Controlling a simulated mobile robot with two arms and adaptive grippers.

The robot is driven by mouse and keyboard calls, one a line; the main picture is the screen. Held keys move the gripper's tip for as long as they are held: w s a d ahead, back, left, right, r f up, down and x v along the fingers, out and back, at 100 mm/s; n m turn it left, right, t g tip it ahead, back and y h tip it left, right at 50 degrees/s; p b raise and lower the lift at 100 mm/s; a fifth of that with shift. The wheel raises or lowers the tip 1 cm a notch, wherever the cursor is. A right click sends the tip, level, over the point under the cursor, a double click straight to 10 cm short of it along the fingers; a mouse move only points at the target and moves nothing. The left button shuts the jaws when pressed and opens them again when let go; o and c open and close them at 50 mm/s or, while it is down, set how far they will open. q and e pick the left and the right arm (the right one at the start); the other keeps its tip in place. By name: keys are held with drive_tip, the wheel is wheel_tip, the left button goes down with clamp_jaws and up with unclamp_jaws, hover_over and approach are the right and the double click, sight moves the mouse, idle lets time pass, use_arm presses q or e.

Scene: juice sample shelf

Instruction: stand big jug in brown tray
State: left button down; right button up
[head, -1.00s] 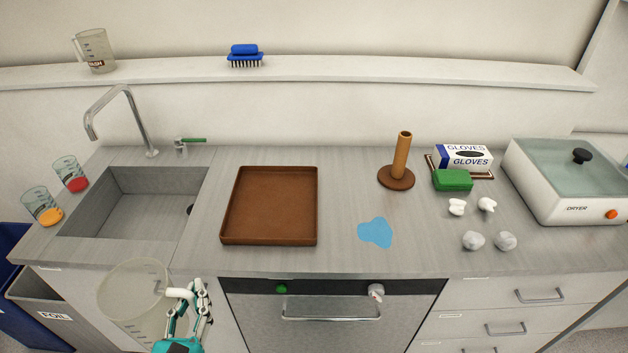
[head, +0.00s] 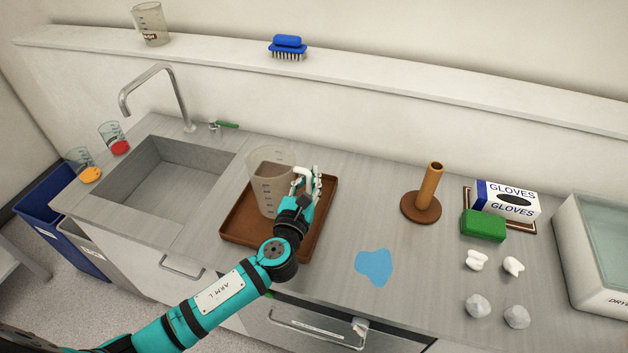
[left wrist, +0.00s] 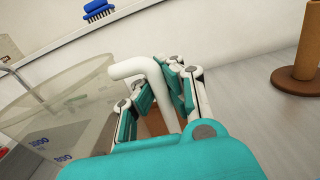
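The big jug (head: 268,188) is clear with a white handle and stands upright over the brown tray (head: 234,226), in its left part. Whether its base touches the tray floor I cannot tell. My left gripper (head: 306,184) is at the jug's right side, closed around the white handle. In the left wrist view the handle (left wrist: 148,72) lies between the fingers (left wrist: 158,100), and the clear jug wall (left wrist: 60,105) fills the left. My right gripper is not in view.
The sink (head: 165,180) is left of the tray. A blue puddle (head: 374,266) and a brown peg stand (head: 422,205) are to the right. Beakers with orange (head: 84,168) and red (head: 116,140) contents stand by the sink.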

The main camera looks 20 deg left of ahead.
use_arm(q)
drive_tip(key=f, duration=0.1)
drive_tip(key=w+f, duration=0.1)
drive_tip(key=f, duration=0.2)
drive_tip(key=shift+w+d+b, duration=0.35)
drive_tip(key=shift+w, duration=0.05)
drive_tip(key=c, duration=1.9)
unclamp_jaws()
drive_tip(key=shift+r, duration=0.1)
drive_tip(key=o, duration=0.4)
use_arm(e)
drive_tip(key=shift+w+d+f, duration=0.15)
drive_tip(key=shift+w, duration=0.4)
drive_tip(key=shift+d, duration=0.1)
